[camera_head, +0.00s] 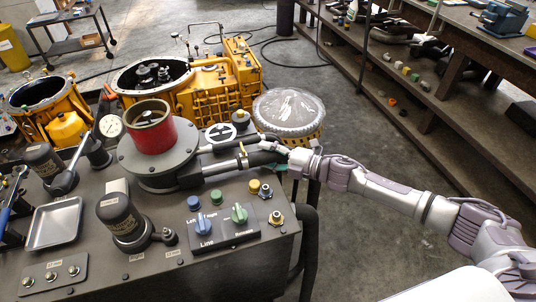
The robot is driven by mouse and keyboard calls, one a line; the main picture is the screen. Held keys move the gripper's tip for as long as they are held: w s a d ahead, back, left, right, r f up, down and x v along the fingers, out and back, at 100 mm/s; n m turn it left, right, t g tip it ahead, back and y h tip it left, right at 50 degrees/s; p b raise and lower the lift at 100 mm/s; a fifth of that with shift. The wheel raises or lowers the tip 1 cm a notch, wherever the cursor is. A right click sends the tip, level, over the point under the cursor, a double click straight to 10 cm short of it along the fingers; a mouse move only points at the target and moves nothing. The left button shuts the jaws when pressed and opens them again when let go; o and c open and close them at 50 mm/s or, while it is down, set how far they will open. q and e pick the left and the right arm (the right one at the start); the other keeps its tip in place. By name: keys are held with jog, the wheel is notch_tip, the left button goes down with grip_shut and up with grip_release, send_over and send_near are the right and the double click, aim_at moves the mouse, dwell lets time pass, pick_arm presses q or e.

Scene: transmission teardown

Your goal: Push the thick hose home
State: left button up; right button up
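My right arm comes in from the right, and its gripper (278,153) is at the right end of the dark bench, beside the red-topped round fixture (152,134). Its dark fingers overlap a thick black hose (262,158) that lies by a metal rod fitting (222,167) on the fixture's right side. The fingers and hose are both dark and small here, so I cannot tell whether the fingers are closed on it. How far the hose sits on its fitting is also unclear. My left gripper is not in view.
A metal tray (54,222) and a black cylinder unit (118,216) are to the left. A clear-covered round drum (289,108) stands behind the gripper.

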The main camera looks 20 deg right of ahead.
aim_at(250, 159)
grip_shut()
jog(key=shift+a, duration=0.1)
jog(key=a+p, duration=0.1)
jog(key=a, duration=0.3)
jog(key=shift+s+a, duration=0.15)
jog(key=shift+a, duration=0.15)
jog(key=shift+o, duration=0.8)
grip_release()
jog(key=shift+a, duration=0.15)
